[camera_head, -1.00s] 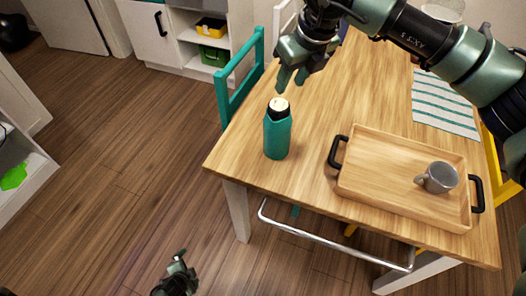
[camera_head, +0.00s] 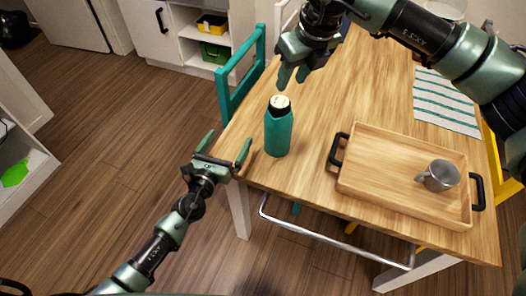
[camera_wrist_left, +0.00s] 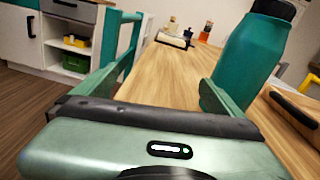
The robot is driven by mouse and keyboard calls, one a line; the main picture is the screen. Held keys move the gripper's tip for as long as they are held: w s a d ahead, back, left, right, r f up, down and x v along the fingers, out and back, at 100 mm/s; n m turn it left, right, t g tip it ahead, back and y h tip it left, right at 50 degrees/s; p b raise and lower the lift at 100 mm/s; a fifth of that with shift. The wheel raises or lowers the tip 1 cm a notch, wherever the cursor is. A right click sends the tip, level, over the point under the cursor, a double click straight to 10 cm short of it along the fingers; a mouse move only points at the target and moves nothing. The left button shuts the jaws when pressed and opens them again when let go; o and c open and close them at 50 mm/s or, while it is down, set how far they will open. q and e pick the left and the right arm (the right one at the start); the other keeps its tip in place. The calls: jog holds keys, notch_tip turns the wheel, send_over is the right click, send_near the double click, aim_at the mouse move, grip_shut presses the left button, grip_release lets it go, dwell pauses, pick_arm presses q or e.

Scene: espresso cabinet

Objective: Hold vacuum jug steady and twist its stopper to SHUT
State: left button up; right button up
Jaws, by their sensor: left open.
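The teal vacuum jug (camera_head: 278,135) stands upright near the table's left corner, with a black collar and a pale stopper (camera_head: 280,102) on top. Its teal body also shows in the left wrist view (camera_wrist_left: 250,55), just beyond and right of the right-hand finger. My left gripper (camera_head: 228,147) is open and empty at the table's left edge, left of the jug and apart from it. My right gripper (camera_head: 292,77) is just above and behind the stopper, its fingers pointing down with a gap between them. It holds nothing that I can see. The stopper's markings are too small to read.
A wooden tray (camera_head: 375,190) with black handles holds a grey mug (camera_head: 440,175) right of the jug. A striped cloth (camera_head: 446,103) lies at the back right. A teal chair (camera_head: 240,72) stands against the table's left side. The table between jug and cloth is clear.

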aim_at(271, 142)
pick_arm(q)
jog(key=s+d+m+h, duration=0.1)
jog(key=d, duration=0.2)
jog(key=s+d+r+m+h, duration=0.1)
jog(key=d, duration=0.2)
jog(key=s+d+m+h, duration=0.1)
jog(key=s+d, duration=0.1)
jog(key=d, duration=0.2)
jog(key=shift+r+g, duration=0.2)
jog(key=shift+g, duration=0.2)
jog(key=shift+w+d+m, duration=0.1)
jog(key=shift+d+m, duration=0.2)
jog(key=shift+d, duration=0.05)
jog(key=x, duration=0.7)
jog(key=shift+w+d, duration=0.15)
jog(key=shift+d, duration=0.05)
jog(key=shift+c, duration=0.3)
